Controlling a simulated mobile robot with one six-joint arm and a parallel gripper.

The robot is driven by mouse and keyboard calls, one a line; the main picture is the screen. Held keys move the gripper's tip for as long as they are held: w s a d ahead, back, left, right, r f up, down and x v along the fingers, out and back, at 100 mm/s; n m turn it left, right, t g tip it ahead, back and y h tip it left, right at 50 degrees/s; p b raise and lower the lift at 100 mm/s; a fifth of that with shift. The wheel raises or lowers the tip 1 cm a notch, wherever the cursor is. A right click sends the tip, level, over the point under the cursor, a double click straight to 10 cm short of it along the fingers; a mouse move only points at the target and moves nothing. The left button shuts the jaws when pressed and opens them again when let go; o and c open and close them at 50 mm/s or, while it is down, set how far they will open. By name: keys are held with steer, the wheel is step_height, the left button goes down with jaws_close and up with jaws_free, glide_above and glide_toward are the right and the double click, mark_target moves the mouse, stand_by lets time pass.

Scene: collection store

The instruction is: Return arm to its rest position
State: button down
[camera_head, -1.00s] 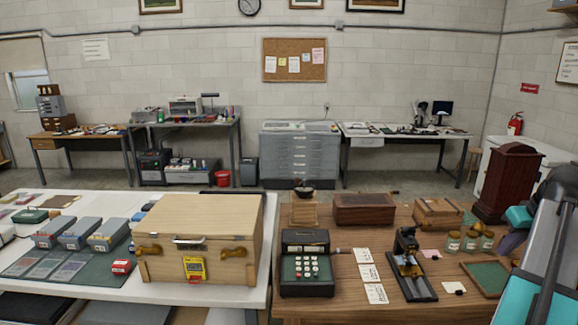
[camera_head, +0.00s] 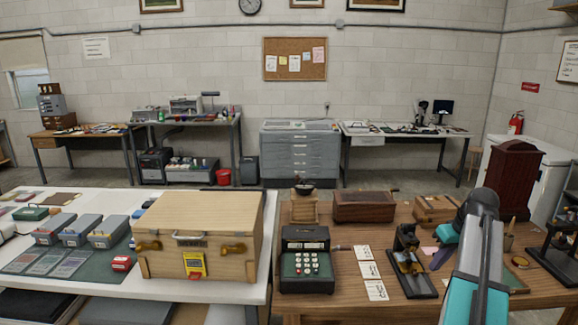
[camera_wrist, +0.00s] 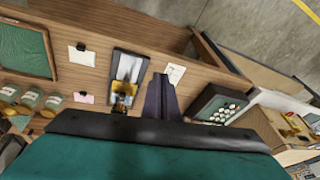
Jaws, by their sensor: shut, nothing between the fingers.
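My gripper (camera_head: 440,258) is over the right part of the wooden table (camera_head: 335,305) in the head view, its dark fingers pointing down and left. In the wrist view the gripper (camera_wrist: 161,95) shows as dark fingers close together, shut and empty. Below it there lie a black and brass instrument (camera_wrist: 127,75) to its left and a white card (camera_wrist: 174,73) to its right. My teal and grey arm crosses the right side of the head view.
A black adding machine (camera_head: 306,262), a wooden box (camera_head: 364,207) and a dark red cabinet (camera_head: 512,182) stand on the table. A black stand (camera_head: 556,255) is at the far right. Several jars (camera_wrist: 28,101) show in the wrist view. A large wooden chest (camera_head: 200,235) is at left.

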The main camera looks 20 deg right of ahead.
steer(key=w+a+f+n+g+y+b, duration=0.1)
steer(key=w+a+f+n+g, duration=0.15)
steer(key=a+f, duration=1)
steer(key=w+a+f+n+g+y+b, duration=0.1)
steer(key=w+a+f+g+y, duration=0.15)
steer(key=a+f, duration=1.05)
steer(key=s+a+f+g+h+b, duration=0.1)
steer(key=s+a+f, duration=0.3)
steer(key=a+f, duration=0.4)
steer(key=s+a+f+g, duration=0.1)
steer(key=s+a+f, duration=0.3)
steer(key=a+f, duration=0.4)
steer(key=s+a+f+m+g+h, duration=0.1)
steer(key=s+a+f, duration=0.2)
steer(key=s+f, duration=0.5)
steer(key=s+a+f+m+g+h+b, duration=0.1)
steer(key=s+a+f+h, duration=0.1)
steer(key=s+f, duration=0.6)
steer(key=s+a, duration=0.1)
steer(key=s, duration=0.4)
steer(key=shift+a, duration=0.15)
steer(key=shift+h, duration=0.25)
